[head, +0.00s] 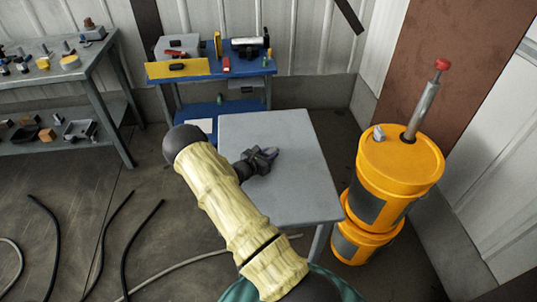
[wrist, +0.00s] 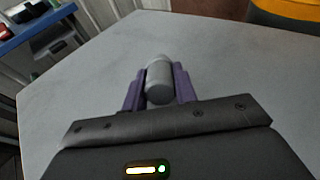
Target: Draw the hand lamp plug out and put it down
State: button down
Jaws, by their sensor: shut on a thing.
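My gripper (head: 266,158) is over the grey table (head: 305,195) in the head view. In the wrist view my gripper (wrist: 159,88) has its two purple fingers shut on a grey, rounded cylindrical piece, the plug (wrist: 159,82). The plug lies between the fingers with its rounded end pointing away. The grey tabletop (wrist: 235,60) spreads beneath and around it. I cannot tell whether the plug touches the tabletop. In the head view the plug is too small to make out clearly. No lamp or socket can be made out for certain.
Yellow drums (head: 400,160) with a red-topped pump stand right of the table. A blue bench (head: 240,68) with tools is behind it, and a grey workbench (head: 60,60) with parts is at the left. Black hoses (head: 100,235) lie on the floor. Most of the tabletop is bare.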

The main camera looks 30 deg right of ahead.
jog(key=c, duration=1)
grip_release()
jog(key=shift+c, duration=0.2)
jog(key=shift+a, duration=0.1)
jog(key=v, duration=1.7)
jog(key=shift+s, duration=0.1)
jog(key=shift+r, duration=0.1)
